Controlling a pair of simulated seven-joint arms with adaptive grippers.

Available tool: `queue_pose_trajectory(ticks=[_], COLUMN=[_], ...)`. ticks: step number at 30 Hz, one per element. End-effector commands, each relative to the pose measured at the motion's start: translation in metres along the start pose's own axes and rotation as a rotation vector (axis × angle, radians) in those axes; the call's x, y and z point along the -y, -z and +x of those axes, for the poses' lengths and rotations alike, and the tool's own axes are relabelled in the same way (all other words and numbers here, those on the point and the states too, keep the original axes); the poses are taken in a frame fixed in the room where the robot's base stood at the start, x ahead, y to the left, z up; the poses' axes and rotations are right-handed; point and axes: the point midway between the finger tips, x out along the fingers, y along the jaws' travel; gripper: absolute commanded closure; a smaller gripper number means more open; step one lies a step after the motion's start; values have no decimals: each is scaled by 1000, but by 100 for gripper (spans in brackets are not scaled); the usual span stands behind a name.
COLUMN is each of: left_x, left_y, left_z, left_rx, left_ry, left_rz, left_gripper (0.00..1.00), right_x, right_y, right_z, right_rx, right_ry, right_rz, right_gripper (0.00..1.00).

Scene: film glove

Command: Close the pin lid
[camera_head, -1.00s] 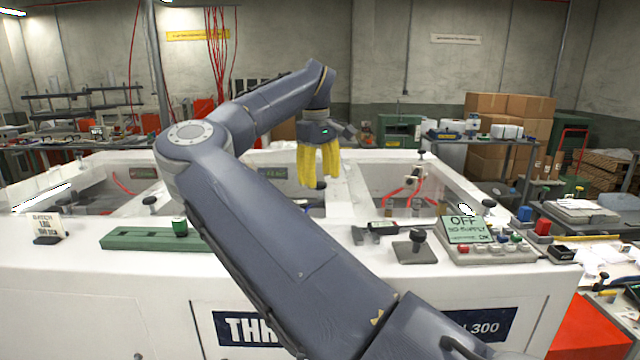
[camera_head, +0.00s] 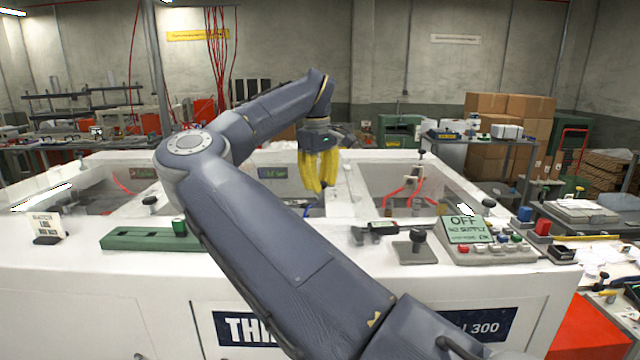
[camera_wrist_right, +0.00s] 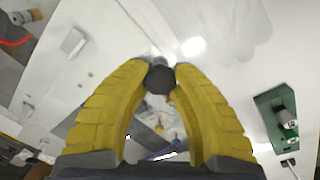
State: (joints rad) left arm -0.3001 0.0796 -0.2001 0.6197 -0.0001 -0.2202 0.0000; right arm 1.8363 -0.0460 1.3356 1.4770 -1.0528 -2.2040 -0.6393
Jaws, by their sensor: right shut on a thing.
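My right gripper (camera_head: 318,189) hangs over the middle of the white machine, its yellow fingers pointing down. In the right wrist view, its fingertips (camera_wrist_right: 161,70) are closed on a dark round knob (camera_wrist_right: 160,80), one on each side. The knob is mostly hidden behind the fingers in the head view. White panel surface lies around the knob in the wrist view; I cannot clearly tell the lid's edges or how far it is open. My left gripper is not in view.
The white machine (camera_head: 150,270) has open bays left and right of the gripper. Its front ledge carries a green block (camera_head: 150,239), a black-knobbed plate (camera_head: 411,249) and a control box with an OFF sign (camera_head: 466,229). Red hoses (camera_head: 401,190) lie in the right bay.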

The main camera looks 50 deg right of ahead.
Motion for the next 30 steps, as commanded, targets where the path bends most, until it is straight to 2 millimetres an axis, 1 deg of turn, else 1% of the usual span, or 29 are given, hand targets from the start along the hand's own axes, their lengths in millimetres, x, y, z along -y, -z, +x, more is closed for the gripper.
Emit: queue_pose_trajectory(ticks=[1,3,4,12,14,18,21,24,30], left_x=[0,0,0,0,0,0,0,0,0], left_y=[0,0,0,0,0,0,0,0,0], left_z=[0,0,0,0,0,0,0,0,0], left_rx=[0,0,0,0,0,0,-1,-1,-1], left_ry=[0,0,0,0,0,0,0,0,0], left_rz=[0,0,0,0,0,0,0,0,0], left_gripper=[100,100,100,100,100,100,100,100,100], right_x=[0,0,0,0,0,-1,-1,-1,-1], right_y=[0,0,0,-1,-2,-5,-6,-6,-8], right_z=[0,0,0,2,10,39,53,62,66], right_rx=[0,1,1,0,-7,-40,-64,-75,-72], right_ry=[0,0,0,3,14,53,71,80,85], right_rz=[0,0,0,1,3,6,8,8,8], right_gripper=[91,99,100,100,100,100,100,100,100])
